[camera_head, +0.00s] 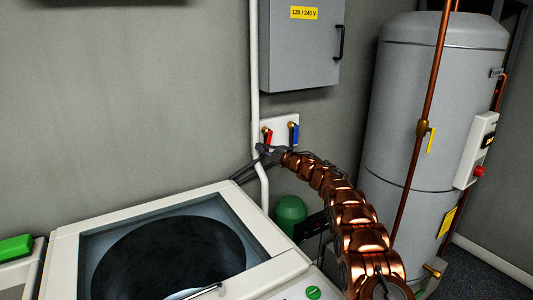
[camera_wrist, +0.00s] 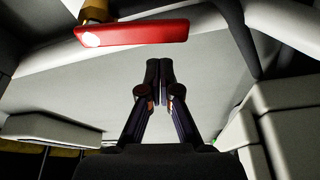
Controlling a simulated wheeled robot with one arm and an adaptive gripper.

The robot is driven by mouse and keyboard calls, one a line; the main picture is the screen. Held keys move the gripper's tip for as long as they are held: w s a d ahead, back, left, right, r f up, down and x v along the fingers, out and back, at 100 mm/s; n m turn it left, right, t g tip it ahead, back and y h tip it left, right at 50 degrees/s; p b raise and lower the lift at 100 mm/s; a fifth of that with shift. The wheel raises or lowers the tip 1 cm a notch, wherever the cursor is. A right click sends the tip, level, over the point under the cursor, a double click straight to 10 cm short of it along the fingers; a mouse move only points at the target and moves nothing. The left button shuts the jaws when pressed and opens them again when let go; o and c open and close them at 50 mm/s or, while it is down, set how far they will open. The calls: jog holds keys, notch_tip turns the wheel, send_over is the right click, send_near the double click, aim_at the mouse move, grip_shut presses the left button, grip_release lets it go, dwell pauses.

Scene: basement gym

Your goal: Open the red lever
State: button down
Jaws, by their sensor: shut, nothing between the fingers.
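The red lever (camera_head: 267,136) is on a white wall plate, on a brass valve beside a blue lever (camera_head: 295,134). In the wrist view the red lever (camera_wrist: 132,32) spans the upper left, with its brass valve (camera_wrist: 93,10) at the top. My gripper (camera_head: 268,152) is just below the red lever in the head view. In the wrist view my gripper (camera_wrist: 159,66) is shut with its fingertips together and nothing between them. Its tips are below and a little right of the lever, and they appear apart from it.
A white pipe (camera_head: 254,90) runs down the wall just left of the levers. A grey electrical box (camera_head: 300,55) hangs above. A white top-loading machine (camera_head: 75,222) stands at lower left, and a green cylinder (camera_head: 290,212) stands below the plate. A grey tank (camera_head: 405,110) stands at right.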

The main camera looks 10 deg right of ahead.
jog(key=s+a+b+v, duration=0.1)
jog(key=b+v, duration=0.3)
jog(key=v, duration=0.5)
jog(key=shift+s, duration=0.2)
dwell(0.3)
jog(key=shift+r, duration=0.15)
